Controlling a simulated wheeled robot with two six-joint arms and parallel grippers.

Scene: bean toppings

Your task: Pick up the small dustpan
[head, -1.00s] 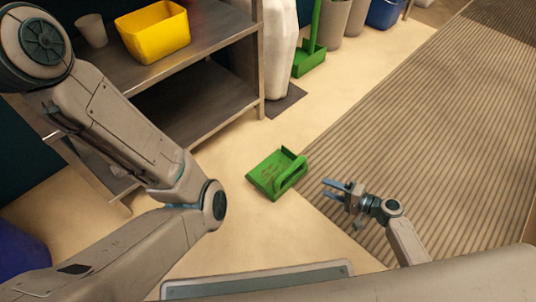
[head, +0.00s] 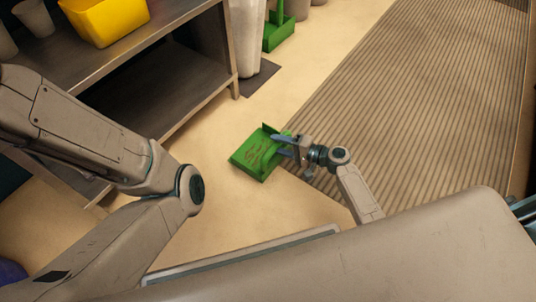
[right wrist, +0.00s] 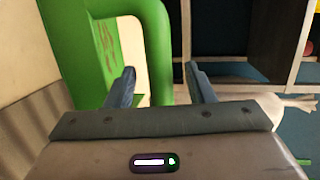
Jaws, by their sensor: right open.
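The small green dustpan (head: 252,157) lies on the floor near the middle of the head view, with brown specks in its pan. My right gripper (head: 281,146) reaches in from the right, open, its fingers at the dustpan's handle side. In the right wrist view, the green handle (right wrist: 157,50) rises between the two open fingers (right wrist: 162,82); I cannot tell whether they touch it. The fingers partly hide the handle in the head view. My left gripper is out of view; only its arm shows on the left.
A metal shelf (head: 190,75) with a yellow bin (head: 108,20) stands at the upper left. A larger green dustpan (head: 279,36) stands at the back beside a white container (head: 247,40). A ribbed mat (head: 420,100) covers the floor to the right.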

